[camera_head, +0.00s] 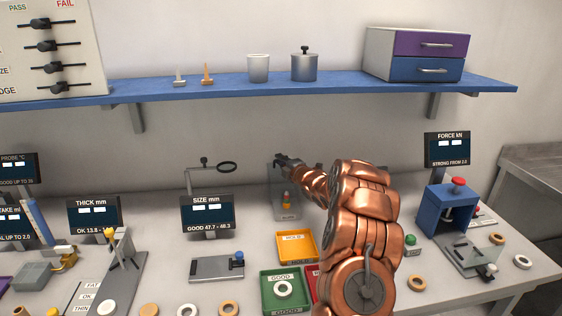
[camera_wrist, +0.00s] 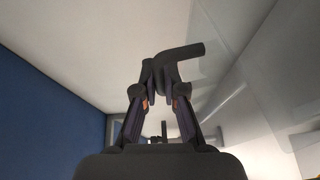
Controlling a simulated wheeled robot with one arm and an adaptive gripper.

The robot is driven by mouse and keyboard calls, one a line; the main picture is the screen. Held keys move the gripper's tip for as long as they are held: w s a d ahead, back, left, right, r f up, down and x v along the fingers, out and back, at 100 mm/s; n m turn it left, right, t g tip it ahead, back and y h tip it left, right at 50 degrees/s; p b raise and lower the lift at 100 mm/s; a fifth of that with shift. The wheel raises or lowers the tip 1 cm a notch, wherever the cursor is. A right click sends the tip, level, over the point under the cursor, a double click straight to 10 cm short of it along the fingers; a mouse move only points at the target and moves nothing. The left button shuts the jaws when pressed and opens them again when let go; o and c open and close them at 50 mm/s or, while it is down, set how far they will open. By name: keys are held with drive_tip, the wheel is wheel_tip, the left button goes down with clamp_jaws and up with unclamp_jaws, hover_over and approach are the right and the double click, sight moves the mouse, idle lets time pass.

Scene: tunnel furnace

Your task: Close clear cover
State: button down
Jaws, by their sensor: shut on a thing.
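A clear, see-through panel (camera_head: 275,182), which looks like the clear cover, stands upright at the back of the bench, behind a small orange-and-red piece (camera_head: 287,199). My gripper (camera_head: 284,161) is at the panel's upper edge, with the copper arm reaching in from the right. In the wrist view, my gripper (camera_wrist: 163,72) is shut on a dark, bent handle (camera_wrist: 186,52) at its fingertips. A pale translucent surface (camera_wrist: 235,90) shows to the right of the fingers. The join between handle and panel is too small to make out.
A blue shelf (camera_head: 300,87) runs along the wall above my gripper. A yellow tray (camera_head: 296,258) and a green tray (camera_head: 267,300) lie in front. A blue press (camera_head: 447,210) stands right.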

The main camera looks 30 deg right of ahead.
drive_tip(key=shift+s+f+b, duration=0.15)
drive_tip(key=shift+f+b, duration=0.05)
drive_tip(key=shift+b, duration=0.45)
drive_tip(key=shift+s+a+b, duration=0.1)
drive_tip(key=shift+b, duration=0.4)
drive_tip(key=b, duration=0.2)
drive_tip(key=s+t+b, duration=0.1)
drive_tip(key=b, duration=0.2)
drive_tip(key=shift+s+a+f, duration=0.1)
drive_tip(key=shift+s+a, duration=0.15)
drive_tip(key=shift+a, duration=0.05)
drive_tip(key=b, duration=0.3)
drive_tip(key=s+n+t+b, duration=0.1)
drive_tip(key=b, duration=0.1)
drive_tip(key=shift+s+a+t+b, duration=0.3)
drive_tip(key=shift+a+b, duration=0.05)
drive_tip(key=shift+b, duration=0.05)
drive_tip(key=s+a+f+n+t+b, duration=0.1)
drive_tip(key=s+a+b, duration=0.2)
drive_tip(key=s+b, duration=0.4)
drive_tip(key=b, duration=0.6)
drive_tip(key=shift+s+b, duration=0.25)
drive_tip(key=shift+b, duration=0.15)
drive_tip(key=shift+a, duration=0.15)
drive_tip(key=c, duration=1.5)
unclamp_jaws()
drive_tip(key=shift+c, duration=0.2)
